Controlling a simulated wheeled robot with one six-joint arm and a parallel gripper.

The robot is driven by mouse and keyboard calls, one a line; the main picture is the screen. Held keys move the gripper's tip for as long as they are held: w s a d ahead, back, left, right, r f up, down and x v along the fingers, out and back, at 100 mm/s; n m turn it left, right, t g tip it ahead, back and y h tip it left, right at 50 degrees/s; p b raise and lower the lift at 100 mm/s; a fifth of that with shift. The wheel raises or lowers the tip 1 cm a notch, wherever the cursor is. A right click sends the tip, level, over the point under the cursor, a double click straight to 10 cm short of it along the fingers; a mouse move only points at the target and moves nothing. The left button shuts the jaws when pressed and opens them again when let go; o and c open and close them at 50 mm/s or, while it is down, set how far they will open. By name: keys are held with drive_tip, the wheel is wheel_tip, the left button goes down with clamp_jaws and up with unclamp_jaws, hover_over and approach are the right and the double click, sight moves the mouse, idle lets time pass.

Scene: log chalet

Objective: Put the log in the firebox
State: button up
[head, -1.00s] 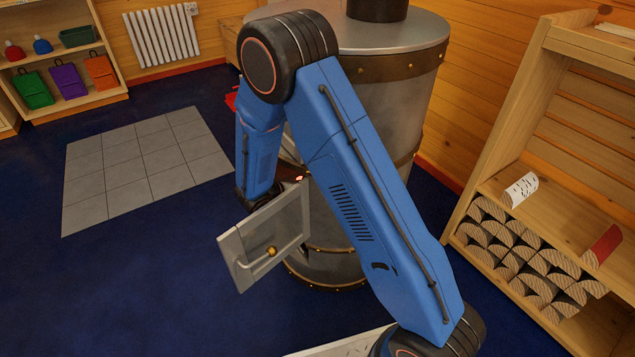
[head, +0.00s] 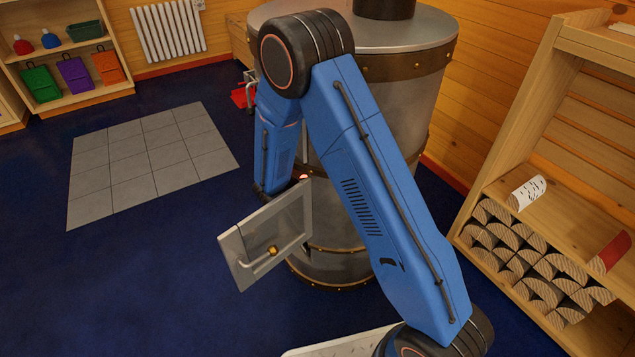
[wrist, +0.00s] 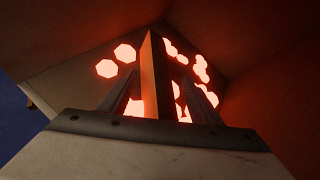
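The stove (head: 335,225) stands at the middle of the head view with its grey firebox door (head: 265,235) swung open. My arm reaches into its front, and my gripper is hidden there in the head view. In the wrist view my gripper (wrist: 165,88) is inside the firebox, facing glowing embers (wrist: 125,53). An upright, orange-lit piece that looks like the log (wrist: 152,75) stands between the two fingers. Gaps show between it and both fingers, so the gripper looks open around it. The log's far end and what it rests on are unclear.
A wooden rack (head: 500,190) at right holds several split logs (head: 530,255), with a white piece (head: 527,192) and a red piece (head: 610,252) on its shelf. Grey floor tiles (head: 150,165) and clear blue floor lie at left. The open door stands close to my forearm.

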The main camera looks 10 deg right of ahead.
drive_tip(key=v, duration=1.2)
drive_tip(key=shift+a, duration=0.1)
